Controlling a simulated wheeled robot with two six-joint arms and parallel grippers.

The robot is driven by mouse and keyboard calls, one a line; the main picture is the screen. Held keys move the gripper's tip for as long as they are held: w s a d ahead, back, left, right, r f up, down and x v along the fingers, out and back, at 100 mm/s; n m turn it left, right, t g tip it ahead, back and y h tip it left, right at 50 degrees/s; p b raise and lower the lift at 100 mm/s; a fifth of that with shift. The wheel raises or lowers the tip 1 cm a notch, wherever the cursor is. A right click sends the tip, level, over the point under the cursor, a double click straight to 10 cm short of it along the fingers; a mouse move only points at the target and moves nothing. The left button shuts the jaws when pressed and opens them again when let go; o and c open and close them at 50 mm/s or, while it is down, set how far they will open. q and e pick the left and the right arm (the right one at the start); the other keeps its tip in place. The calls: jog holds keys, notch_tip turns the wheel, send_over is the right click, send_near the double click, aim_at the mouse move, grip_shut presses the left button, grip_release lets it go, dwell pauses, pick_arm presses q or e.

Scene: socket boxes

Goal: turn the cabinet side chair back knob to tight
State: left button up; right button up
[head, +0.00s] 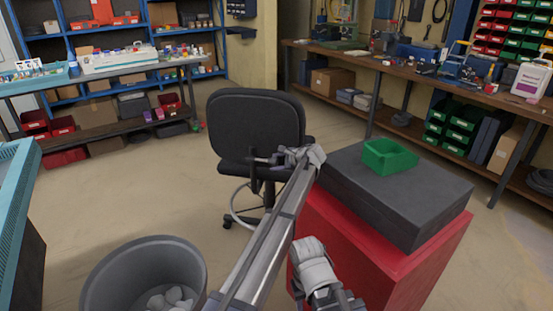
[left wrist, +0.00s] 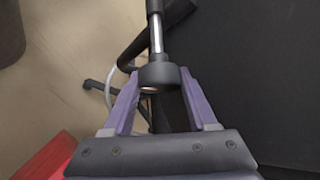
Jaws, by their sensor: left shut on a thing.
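The black chair (head: 256,122) stands in the middle of the head view, its back upright beside the red cabinet. My left gripper (head: 262,160) reaches the chair's cabinet side, low on the back. In the left wrist view, the round black knob (left wrist: 160,76) sits on a shiny metal stem (left wrist: 156,32). The two purple fingers of my left gripper (left wrist: 161,100) are shut on the knob, one on each side. The knob is too small and covered in the head view to make out. Its tightness cannot be told.
The red cabinet (head: 332,245) with a dark top (head: 425,195) and a green bin (head: 389,157) stands close on the right. A grey waste bin (head: 100,270) with crumpled white pieces is at lower left. Workbenches line the back. Floor left of the chair is clear.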

pick_arm(q)
jog(key=shift+s+g+p, duration=0.1)
jog(key=shift+g+p, duration=0.2)
jog(key=shift+g, duration=0.2)
jog(key=o, duration=1.4)
jog(key=shift+c, duration=0.2)
